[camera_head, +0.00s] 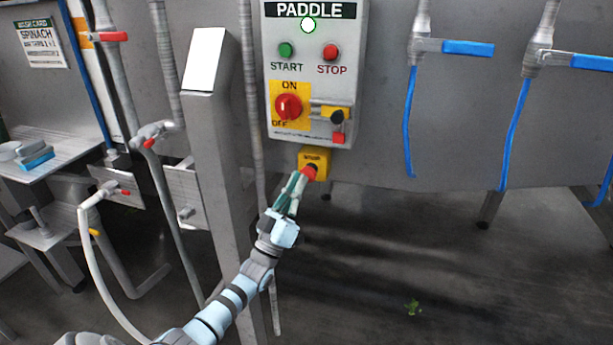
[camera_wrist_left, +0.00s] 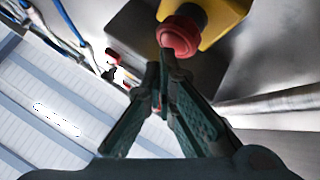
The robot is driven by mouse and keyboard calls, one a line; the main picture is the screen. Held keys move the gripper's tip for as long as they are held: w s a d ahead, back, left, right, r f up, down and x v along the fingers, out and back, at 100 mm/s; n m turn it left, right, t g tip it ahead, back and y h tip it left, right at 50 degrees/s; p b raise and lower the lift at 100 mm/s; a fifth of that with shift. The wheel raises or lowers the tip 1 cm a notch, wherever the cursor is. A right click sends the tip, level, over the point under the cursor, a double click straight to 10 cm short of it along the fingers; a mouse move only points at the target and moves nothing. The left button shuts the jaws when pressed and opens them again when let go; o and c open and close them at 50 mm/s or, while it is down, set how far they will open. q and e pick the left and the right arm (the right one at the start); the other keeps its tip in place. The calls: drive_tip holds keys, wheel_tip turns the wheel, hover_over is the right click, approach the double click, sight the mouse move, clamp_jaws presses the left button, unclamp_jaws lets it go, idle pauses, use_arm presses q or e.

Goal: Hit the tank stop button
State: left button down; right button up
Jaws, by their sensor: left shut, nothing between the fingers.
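A yellow box (camera_head: 316,160) with a small label and a red mushroom button (camera_head: 310,172) hangs below the PADDLE control panel (camera_head: 312,80). The label is too small to read surely. My left gripper (camera_head: 301,178) reaches up from below with its fingers shut and empty, tips at the red button. In the left wrist view the red button (camera_wrist_left: 179,36) sits on the yellow box (camera_wrist_left: 222,18), just beyond the shut fingertips (camera_wrist_left: 160,66); whether they touch cannot be told. The panel also has a round red STOP button (camera_head: 330,52). My right gripper is out of view.
The panel has a green START button (camera_head: 286,50) and a red ON/OFF knob (camera_head: 288,106). A grey post (camera_head: 215,170) stands left of my arm. Blue-handled valves (camera_head: 468,48) are at right.

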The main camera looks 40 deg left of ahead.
use_arm(q)
drive_tip(key=shift+s+d, duration=0.2)
drive_tip(key=shift+s, duration=0.25)
drive_tip(key=shift+p, duration=0.35)
drive_tip(key=s+p, duration=0.1)
drive_tip(key=s+d+p, duration=0.1)
drive_tip(key=s, duration=0.1)
drive_tip(key=s+p, duration=0.1)
drive_tip(key=shift+s+d, duration=0.3)
drive_tip(key=shift+s, duration=0.1)
